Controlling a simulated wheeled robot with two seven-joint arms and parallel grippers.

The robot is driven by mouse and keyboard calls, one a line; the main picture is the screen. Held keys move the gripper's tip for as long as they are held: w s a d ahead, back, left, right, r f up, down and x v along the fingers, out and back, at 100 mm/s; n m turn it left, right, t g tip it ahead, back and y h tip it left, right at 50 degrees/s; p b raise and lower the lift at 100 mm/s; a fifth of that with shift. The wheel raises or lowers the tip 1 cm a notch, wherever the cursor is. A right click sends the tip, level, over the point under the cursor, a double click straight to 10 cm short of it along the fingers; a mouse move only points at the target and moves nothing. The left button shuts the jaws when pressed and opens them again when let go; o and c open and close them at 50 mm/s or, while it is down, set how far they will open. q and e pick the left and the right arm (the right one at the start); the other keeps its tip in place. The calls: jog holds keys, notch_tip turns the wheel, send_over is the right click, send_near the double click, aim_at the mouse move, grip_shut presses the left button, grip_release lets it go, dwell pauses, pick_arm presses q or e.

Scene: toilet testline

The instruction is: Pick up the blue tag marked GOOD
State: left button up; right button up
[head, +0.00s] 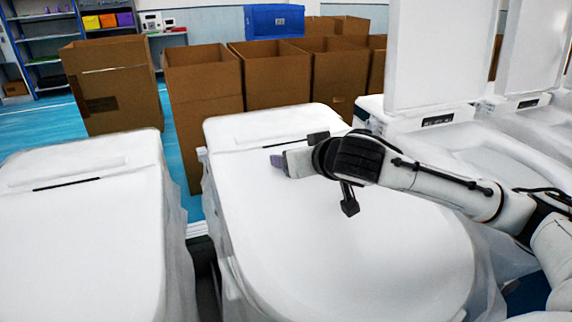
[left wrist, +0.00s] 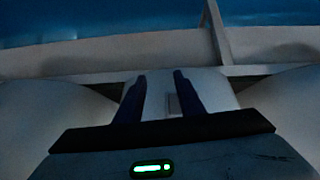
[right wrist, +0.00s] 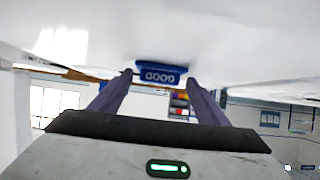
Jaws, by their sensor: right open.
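The blue tag (right wrist: 160,73) has white letters GOOD, upside down in the right wrist view. It sits against the white toilet surface (right wrist: 220,35), which fills the top of that view. My right gripper (right wrist: 160,78) is open, with its two dark fingers on either side of the tag and nothing visibly gripped. In the head view my right gripper (head: 277,161) is low over the back of the middle toilet lid (head: 330,240). The tag cannot be made out there. My left gripper (left wrist: 159,77) shows only in its dim wrist view, with its fingers apart and empty.
Another white toilet (head: 80,225) stands at the left. Toilets with raised lids (head: 440,50) stand at the right. Several cardboard boxes (head: 203,95) and a blue crate (head: 274,21) are behind. A shelf (head: 45,50) stands at the far left.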

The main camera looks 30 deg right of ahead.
jog(key=shift+s+r, duration=0.2)
jog(key=shift+s, duration=0.05)
jog(key=shift+c, duration=0.5)
jog(key=c, duration=1)
jog(key=shift+r, duration=0.1)
